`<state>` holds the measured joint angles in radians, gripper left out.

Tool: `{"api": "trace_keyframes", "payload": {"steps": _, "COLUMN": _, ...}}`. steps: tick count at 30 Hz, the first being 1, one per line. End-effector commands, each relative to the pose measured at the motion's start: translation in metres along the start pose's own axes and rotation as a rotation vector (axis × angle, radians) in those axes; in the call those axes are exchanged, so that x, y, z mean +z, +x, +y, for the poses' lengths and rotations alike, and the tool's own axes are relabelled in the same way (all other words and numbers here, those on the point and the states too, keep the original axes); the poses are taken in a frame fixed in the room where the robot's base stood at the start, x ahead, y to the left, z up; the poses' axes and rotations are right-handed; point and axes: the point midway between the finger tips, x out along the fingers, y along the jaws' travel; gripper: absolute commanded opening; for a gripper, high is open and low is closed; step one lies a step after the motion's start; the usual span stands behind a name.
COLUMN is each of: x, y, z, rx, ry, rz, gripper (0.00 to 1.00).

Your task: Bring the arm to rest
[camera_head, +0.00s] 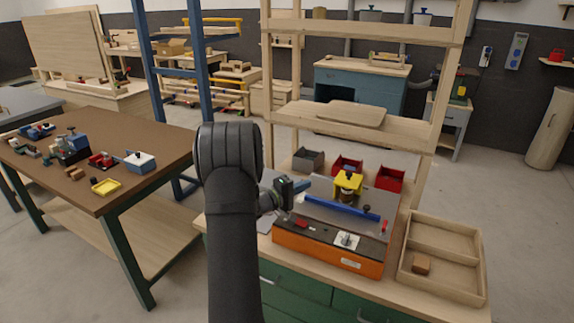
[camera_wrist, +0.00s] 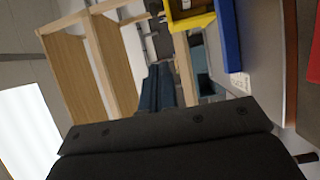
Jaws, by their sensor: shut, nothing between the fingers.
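My arm (camera_head: 232,215) rises from the bottom of the head view, bends at a dark elbow and reaches right over the workbench. My gripper (camera_head: 303,187) is small in the head view, at the end of the wrist, left of a yellow clamp-like piece (camera_head: 348,182). It is shut and holds nothing. It seems to hang above the grey bench plate, apart from the blue bar (camera_head: 338,209); the exact gap is hard to judge. In the wrist view a broad dark part of my own body fills the bottom, and the fingertips cannot be made out.
An orange-sided fixture (camera_head: 328,252) lies at the bench front. A wooden divided tray (camera_head: 447,245) with a small brown block (camera_head: 421,264) is at right. Red bins (camera_head: 389,179) and a grey bin (camera_head: 308,160) stand behind, under a wooden shelf frame (camera_head: 350,119). A brown table (camera_head: 130,135) stands left.

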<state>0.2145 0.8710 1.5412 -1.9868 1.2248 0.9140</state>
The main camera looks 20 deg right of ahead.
Motion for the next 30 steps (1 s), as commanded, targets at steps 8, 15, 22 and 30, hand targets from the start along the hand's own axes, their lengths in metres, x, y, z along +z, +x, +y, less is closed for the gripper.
{"api": "trace_keyframes", "payload": {"steps": 8, "x": 0.000, "y": 0.000, "z": 0.000, "rx": 0.000, "ry": 0.000, "rz": 0.000, "gripper": 0.00}}
{"api": "trace_keyframes", "payload": {"steps": 15, "x": 0.001, "y": 0.016, "z": -0.001, "rx": 0.000, "ry": 0.000, "rz": -0.003, "gripper": 0.00}}
{"api": "trace_keyframes", "payload": {"steps": 22, "x": 0.001, "y": 0.059, "z": -0.001, "rx": 0.000, "ry": 0.001, "rz": -0.003, "gripper": 0.00}}
{"api": "trace_keyframes", "payload": {"steps": 30, "x": 0.010, "y": 0.108, "z": 0.000, "rx": 0.001, "ry": 0.000, "rz": -0.004, "gripper": 0.00}}
